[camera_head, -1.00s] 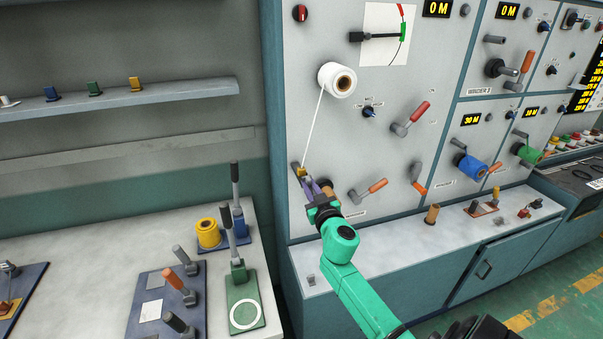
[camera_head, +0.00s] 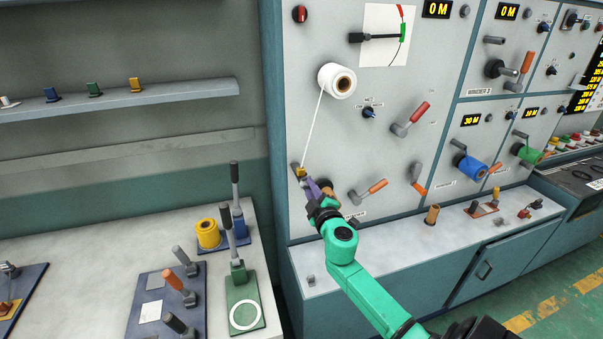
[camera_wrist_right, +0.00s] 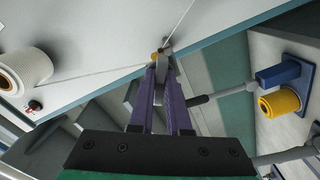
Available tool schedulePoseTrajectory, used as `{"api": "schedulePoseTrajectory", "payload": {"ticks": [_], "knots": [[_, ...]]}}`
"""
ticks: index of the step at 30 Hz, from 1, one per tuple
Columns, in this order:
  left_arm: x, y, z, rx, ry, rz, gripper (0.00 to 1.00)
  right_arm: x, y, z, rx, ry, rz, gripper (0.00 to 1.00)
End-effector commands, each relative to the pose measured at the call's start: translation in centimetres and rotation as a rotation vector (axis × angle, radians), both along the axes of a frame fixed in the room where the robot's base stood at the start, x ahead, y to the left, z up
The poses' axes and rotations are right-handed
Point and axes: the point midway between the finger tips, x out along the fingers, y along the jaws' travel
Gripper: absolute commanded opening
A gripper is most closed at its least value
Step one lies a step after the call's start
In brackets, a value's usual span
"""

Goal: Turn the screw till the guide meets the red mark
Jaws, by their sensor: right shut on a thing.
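A small yellow guide (camera_head: 300,171) sits low on the left of the machine panel, with white tape running up from it to a white spool (camera_head: 342,80). In the right wrist view the guide (camera_wrist_right: 154,56) shows just beyond my fingertips. My right gripper (camera_head: 309,184) has purple fingers and is shut on a small grey part, seemingly the screw (camera_wrist_right: 166,66), right beside the guide. The fingers hide much of the screw. I cannot make out a red mark near the guide. My left gripper is not in view.
A ledge (camera_head: 400,235) runs below the panel. The left table holds a yellow spool (camera_head: 207,233) and upright levers (camera_head: 238,262).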

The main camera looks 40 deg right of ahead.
Motion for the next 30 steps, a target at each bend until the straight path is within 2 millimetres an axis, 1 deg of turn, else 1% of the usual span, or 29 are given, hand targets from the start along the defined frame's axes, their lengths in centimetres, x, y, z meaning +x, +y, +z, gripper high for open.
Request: {"api": "schedulePoseTrajectory", "payload": {"ticks": [5,7,9,11,13,18,20,21,22,23,24,30], "knots": [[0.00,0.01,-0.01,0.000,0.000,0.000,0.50,-0.01,-0.01,-0.09,-0.001,0.002,0.000,0.00],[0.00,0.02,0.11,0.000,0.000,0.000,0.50,-0.01,-0.04,0.00,-0.095,0.034,0.000,0.00],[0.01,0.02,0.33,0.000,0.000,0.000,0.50,-0.02,-0.05,0.07,-0.260,0.092,0.000,0.00],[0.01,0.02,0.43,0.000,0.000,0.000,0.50,-0.01,-0.01,0.03,-0.361,0.127,0.001,0.00],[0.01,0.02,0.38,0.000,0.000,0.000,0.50,-0.02,-0.02,-0.06,-0.396,0.139,0.000,0.00],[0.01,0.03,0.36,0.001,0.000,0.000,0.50,-0.02,-0.02,-0.07,-0.393,0.138,0.000,0.00],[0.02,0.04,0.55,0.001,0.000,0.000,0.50,-0.02,-0.05,0.03,-0.454,0.159,0.000,0.00],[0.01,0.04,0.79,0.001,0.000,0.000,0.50,-0.02,-0.07,0.10,-0.542,0.191,0.000,0.00],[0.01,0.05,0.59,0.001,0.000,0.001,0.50,-0.02,-0.03,-0.09,-0.529,0.187,-0.001,0.26],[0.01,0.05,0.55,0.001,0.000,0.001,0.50,-0.03,-0.03,-0.12,-0.524,0.185,-0.001,0.38],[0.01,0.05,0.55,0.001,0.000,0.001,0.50,-0.03,-0.03,-0.12,-0.522,0.185,-0.001,0.52],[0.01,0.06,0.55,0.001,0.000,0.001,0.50,-0.02,-0.02,-0.05,-0.521,0.183,0.000,0.52]]}}
